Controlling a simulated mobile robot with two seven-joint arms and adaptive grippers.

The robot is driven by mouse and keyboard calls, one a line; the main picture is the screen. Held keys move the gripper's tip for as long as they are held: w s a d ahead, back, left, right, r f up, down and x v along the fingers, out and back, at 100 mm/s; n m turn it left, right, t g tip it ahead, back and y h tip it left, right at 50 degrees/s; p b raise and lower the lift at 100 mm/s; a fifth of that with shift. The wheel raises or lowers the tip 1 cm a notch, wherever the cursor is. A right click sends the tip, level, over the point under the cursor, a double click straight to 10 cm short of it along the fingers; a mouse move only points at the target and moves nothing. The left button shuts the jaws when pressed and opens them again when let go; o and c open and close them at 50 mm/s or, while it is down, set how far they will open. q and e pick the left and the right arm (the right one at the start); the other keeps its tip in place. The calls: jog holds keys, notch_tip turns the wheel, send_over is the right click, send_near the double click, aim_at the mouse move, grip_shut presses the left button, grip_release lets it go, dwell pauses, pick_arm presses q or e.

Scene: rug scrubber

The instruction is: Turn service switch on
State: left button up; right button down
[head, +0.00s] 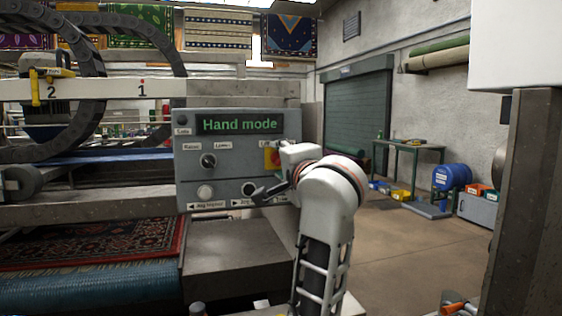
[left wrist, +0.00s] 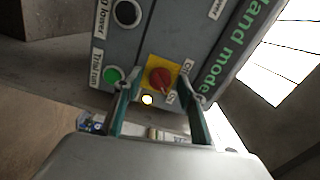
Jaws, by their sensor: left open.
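The grey control panel (head: 238,122) has a screen that reads "Hand mode". A red rotary knob on a yellow plate (head: 271,157) sits at its right edge, partly covered by my left arm. In the left wrist view the red knob (left wrist: 160,78) lies between the fingertips of my left gripper (left wrist: 160,92). The fingers are open, one on each side of the knob, and hold nothing. I cannot tell whether they touch it. Labels beside the knob are partly hidden and not readable as a service switch. In the head view my left gripper (head: 268,178) is at the panel's right side.
The panel also has a black selector (head: 208,161), a white button (head: 205,191) and a green button (left wrist: 113,75). A patterned rug (head: 90,243) lies in the machine at left. A workbench (head: 408,155) and blue drum (head: 452,177) stand behind, with open floor before them.

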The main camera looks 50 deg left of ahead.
pick_arm(q)
jog(key=v, duration=1.2)
dwell(0.3)
